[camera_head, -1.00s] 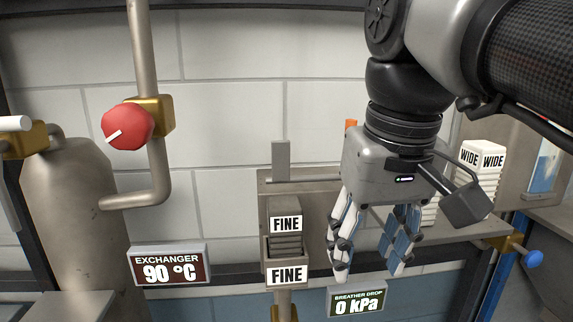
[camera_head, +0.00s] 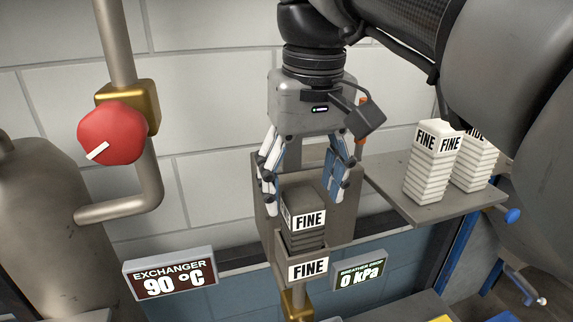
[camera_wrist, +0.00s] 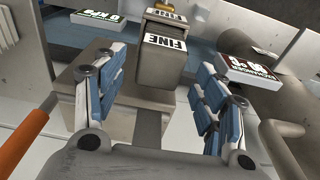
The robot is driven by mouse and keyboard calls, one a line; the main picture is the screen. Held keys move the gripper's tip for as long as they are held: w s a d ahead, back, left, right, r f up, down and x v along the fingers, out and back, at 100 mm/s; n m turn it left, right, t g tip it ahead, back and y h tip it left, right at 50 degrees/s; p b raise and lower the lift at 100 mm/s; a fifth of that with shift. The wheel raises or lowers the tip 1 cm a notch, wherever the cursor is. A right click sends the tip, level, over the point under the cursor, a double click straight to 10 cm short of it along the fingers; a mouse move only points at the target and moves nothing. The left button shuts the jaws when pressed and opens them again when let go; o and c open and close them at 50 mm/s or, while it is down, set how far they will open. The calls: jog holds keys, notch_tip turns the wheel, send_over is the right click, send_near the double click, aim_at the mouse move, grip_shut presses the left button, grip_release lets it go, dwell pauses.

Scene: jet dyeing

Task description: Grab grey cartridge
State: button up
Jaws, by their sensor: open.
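The grey cartridge (camera_head: 303,211), with a white FINE label, stands in a grey housing (camera_head: 281,254) that bears its own FINE plate. My gripper (camera_head: 305,192) is open above the cartridge, its fingers pointing down, one on each side of the cartridge's upper part in the head view. I cannot tell whether either finger touches it. In the wrist view the grey cartridge (camera_wrist: 170,66) shows its FINE label and lies beyond and between the open fingers.
A white FINE cartridge (camera_head: 432,167) and a white WIDE cartridge (camera_head: 475,163) stand on the shelf (camera_head: 440,207) at right. A red-knobbed valve (camera_head: 112,133) is at left. The EXCHANGER display (camera_head: 170,275) and BREATHER DROP display (camera_head: 360,273) flank the housing.

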aim_at(301, 219)
jog(key=shift+w+f+b, duration=0.15)
jog(key=shift+f+b, duration=0.1)
jog(key=shift+f, duration=1.45)
jog(key=shift+w+f+b, duration=0.1)
jog(key=shift+f+b, duration=0.1)
jog(key=shift+f, duration=1.45)
jog(key=shift+c, duration=0.4)
jog(key=c, duration=1.1)
jog(key=shift+r, duration=0.1)
jog(key=shift+c, duration=0.2)
